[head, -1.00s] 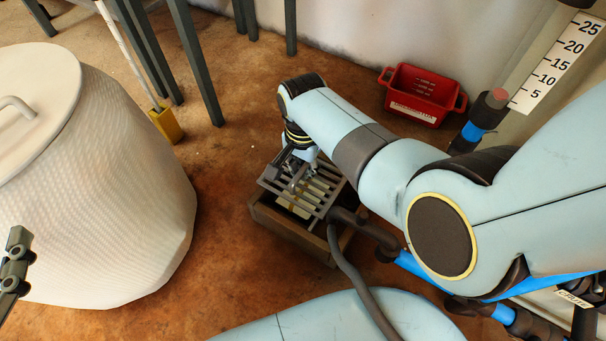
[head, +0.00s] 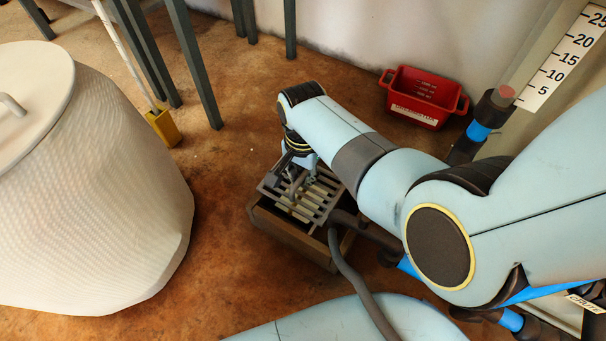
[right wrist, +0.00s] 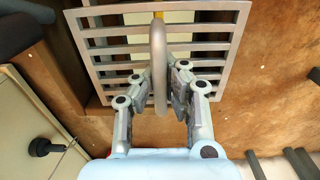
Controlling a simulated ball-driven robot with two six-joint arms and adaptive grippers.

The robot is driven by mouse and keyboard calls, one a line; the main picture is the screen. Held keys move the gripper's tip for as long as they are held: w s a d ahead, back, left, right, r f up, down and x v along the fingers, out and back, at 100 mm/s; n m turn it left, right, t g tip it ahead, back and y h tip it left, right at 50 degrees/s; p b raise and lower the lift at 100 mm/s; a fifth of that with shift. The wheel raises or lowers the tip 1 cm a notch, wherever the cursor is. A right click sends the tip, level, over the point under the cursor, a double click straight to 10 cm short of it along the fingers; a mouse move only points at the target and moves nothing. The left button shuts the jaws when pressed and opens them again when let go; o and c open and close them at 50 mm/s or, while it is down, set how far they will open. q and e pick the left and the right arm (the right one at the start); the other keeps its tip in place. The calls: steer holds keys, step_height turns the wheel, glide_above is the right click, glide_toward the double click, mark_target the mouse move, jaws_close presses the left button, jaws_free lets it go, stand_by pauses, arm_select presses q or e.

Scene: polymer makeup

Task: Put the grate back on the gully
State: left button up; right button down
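The grey slatted grate (head: 270,187) sits over the box-like gully (head: 290,232) on the floor in the head view. It is set off toward the gully's far left side, and I cannot tell whether it touches the rim. My right gripper (head: 300,190) reaches down to it from above. In the right wrist view, the gripper's two fingers (right wrist: 162,75) close on both sides of the upright loop handle (right wrist: 159,100), with the grate's bars (right wrist: 215,42) behind. My left gripper is not in view now.
A large white lidded bin (head: 110,200) stands to the left. A red tub (head: 422,97) is by the back wall. A yellow-footed pole (head: 163,127) and grey table legs (head: 195,65) are at the back left. A dark pipe (head: 350,290) runs beside the gully's right side.

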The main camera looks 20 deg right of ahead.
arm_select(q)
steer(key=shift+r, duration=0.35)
arm_select(e)
steer(key=shift+f, duration=0.2)
steer(key=c, duration=1.5)
jaws_free()
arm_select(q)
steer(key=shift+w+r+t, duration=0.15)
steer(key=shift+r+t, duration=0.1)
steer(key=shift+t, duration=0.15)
